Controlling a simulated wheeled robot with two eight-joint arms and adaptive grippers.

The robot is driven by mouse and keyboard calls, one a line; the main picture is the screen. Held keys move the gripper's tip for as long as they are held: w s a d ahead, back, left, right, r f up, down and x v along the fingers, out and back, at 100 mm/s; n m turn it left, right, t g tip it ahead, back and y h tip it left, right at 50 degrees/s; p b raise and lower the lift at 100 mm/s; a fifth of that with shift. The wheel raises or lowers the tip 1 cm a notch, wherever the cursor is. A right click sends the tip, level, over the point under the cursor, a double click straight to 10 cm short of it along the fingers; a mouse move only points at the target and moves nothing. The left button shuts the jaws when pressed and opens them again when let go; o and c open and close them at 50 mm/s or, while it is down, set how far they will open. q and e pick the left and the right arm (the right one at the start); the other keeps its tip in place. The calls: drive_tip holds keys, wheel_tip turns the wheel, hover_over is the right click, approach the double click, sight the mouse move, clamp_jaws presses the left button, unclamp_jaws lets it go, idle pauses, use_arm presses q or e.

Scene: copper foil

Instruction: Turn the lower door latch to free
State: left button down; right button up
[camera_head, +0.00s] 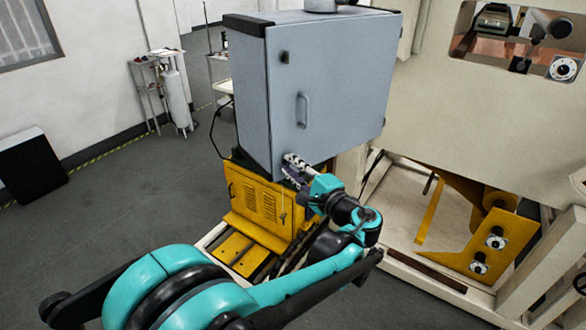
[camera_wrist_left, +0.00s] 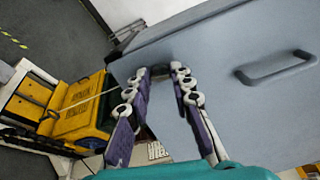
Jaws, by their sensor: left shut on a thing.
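The grey-blue cabinet door (camera_head: 325,85) is shut and carries a bar handle (camera_head: 302,110), which also shows in the left wrist view (camera_wrist_left: 275,69). A small dark upper latch (camera_head: 284,57) sits near the door's top left edge. My left gripper (camera_head: 289,164) is at the door's lower left corner, its fingers covering the lower latch in the head view. In the left wrist view my left gripper (camera_wrist_left: 162,76) is closed around a small dark part at the door, the lower latch, mostly hidden between the fingertips. Its turn angle cannot be told. My right gripper is not in view.
The cabinet stands above a yellow machine base (camera_head: 255,205) with a pale frame. A large beige machine (camera_head: 490,125) stands to the right. A grey cylinder (camera_head: 176,98) and a small stand are behind at left.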

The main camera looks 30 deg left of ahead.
use_arm(q)
drive_tip(key=shift+n, duration=1.1)
drive_tip(key=c, duration=1.3)
unclamp_jaws()
drive_tip(key=v, duration=1.2)
drive_tip(key=shift+f, duration=0.1)
